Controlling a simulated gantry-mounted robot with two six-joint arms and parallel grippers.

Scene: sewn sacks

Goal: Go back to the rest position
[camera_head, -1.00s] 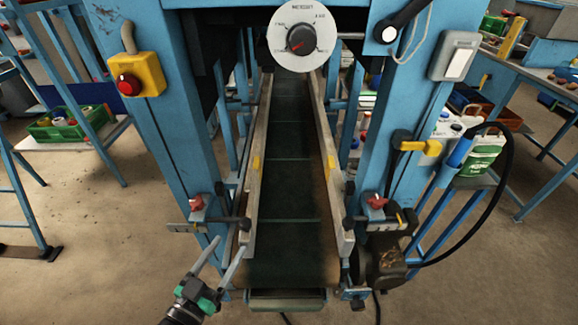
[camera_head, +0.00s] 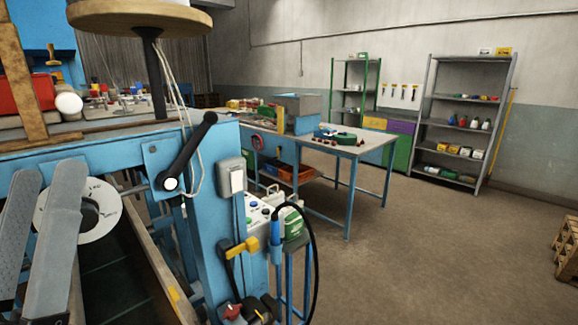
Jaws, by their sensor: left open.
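My left gripper (camera_head: 48,182) shows large and close at the lower left, with its two grey fingers pointing up. The fingers are apart and nothing is between them. They cover part of a white round dial plate (camera_head: 105,213) on the blue machine. My right gripper is out of view. No sack shows.
The blue machine frame (camera_head: 175,160) fills the left, with a black crank lever (camera_head: 190,150), a grey switch box (camera_head: 231,178) and the dark conveyor (camera_head: 115,285) below. A workbench (camera_head: 372,152) and grey shelves (camera_head: 468,120) stand behind.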

